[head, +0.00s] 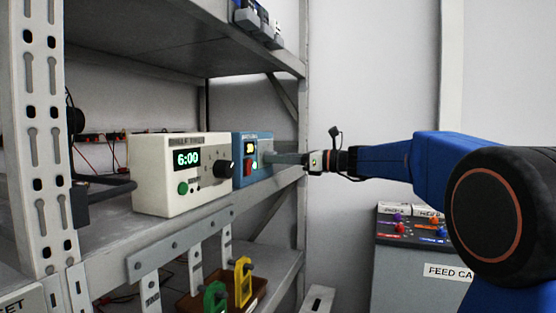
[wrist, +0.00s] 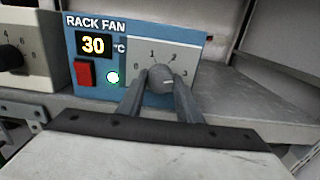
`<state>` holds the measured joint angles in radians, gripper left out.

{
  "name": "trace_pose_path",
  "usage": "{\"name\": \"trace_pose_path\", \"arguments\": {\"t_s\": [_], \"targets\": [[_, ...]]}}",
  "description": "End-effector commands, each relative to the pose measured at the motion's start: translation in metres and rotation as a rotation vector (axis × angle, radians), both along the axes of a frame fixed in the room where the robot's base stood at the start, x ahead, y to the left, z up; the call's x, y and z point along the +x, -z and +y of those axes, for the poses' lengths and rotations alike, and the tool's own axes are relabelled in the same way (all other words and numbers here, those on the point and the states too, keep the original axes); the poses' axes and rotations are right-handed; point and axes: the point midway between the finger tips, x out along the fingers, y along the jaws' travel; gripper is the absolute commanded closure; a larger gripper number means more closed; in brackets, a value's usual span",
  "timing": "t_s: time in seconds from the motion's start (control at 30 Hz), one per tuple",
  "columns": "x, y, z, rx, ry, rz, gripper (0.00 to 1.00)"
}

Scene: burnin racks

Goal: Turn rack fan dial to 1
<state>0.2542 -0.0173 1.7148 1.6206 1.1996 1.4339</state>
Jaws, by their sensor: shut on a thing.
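The blue rack fan box (wrist: 88,60) shows a yellow "30" display, a red switch and a lit green lamp. Its dark round dial (wrist: 160,78) sits on a pale panel marked 0, 1, 2 and 3. A light mark on the dial points to the right, roughly on the side of the 3. My gripper (wrist: 161,84) has one finger on each side of the dial and is shut on it. In the head view, my gripper (head: 280,158) reaches the front of the blue box (head: 240,165) from the right; the dial is hidden there.
A cream box (head: 155,185) with a "6:00" display and a black knob stands left of the blue box on the metal shelf (head: 120,235). Yellow and green clamps (head: 243,280) are below. A grey feed cabinet (head: 400,260) stands lower right.

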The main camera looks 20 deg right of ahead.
Motion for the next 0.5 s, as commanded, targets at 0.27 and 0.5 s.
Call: {"name": "trace_pose_path", "arguments": {"t_s": [0.27, 0.5], "targets": [[-0.0001, 0.0002, -0.0001, -0.031, 0.000, -0.043, 0.90], [0.0002, 0.0002, -0.0003, -0.122, -0.001, -0.167, 0.90]]}}
